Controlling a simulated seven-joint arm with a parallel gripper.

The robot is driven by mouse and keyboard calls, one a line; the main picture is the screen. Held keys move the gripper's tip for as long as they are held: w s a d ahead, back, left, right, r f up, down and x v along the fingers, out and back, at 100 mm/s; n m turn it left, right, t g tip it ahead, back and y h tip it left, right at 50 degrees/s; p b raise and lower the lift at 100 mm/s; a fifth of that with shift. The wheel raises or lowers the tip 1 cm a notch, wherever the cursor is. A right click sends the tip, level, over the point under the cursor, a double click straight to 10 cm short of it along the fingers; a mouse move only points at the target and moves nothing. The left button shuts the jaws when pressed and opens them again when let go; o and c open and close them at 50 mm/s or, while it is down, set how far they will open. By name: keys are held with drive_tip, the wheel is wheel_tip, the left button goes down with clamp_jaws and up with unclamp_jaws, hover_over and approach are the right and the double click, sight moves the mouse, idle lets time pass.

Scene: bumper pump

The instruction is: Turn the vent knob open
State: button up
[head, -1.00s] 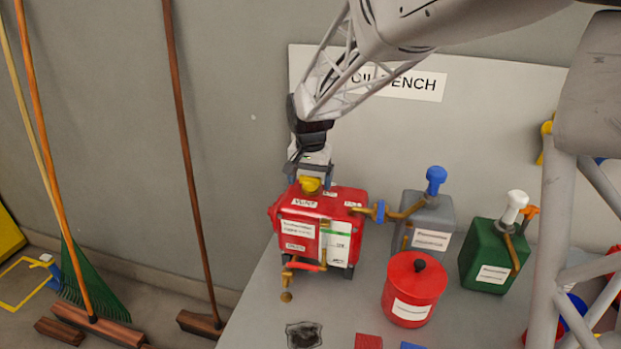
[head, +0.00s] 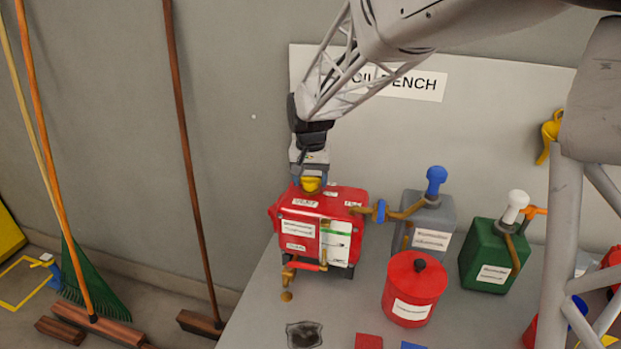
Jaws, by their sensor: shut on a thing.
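The yellow vent knob (head: 311,185) sits on top of the red tank (head: 342,205), behind a small white label on the tank's top. My gripper (head: 309,176) points down over the knob and is shut on it. Its fingers partly hide the knob's upper part. The red tank stands on the grey bench. It has white labels and a brass tap (head: 290,268) with a red handle on its front.
A brass pipe with a blue valve (head: 380,211) leads right to a grey can (head: 428,218) with a blue top. A red canister (head: 413,290) and a green can (head: 490,262) stand to the right. Brooms (head: 190,170) lean on the wall at left.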

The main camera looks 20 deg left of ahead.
sight(311, 177)
drive_tip(key=n, duration=0.4)
drive_tip(key=shift+n, duration=2.1)
drive_tip(key=o, duration=0.9)
drive_tip(key=shift+r, duration=0.1)
drive_tip(key=shift+r, duration=3.8)
drive_tip(key=shift+d, duration=0.1)
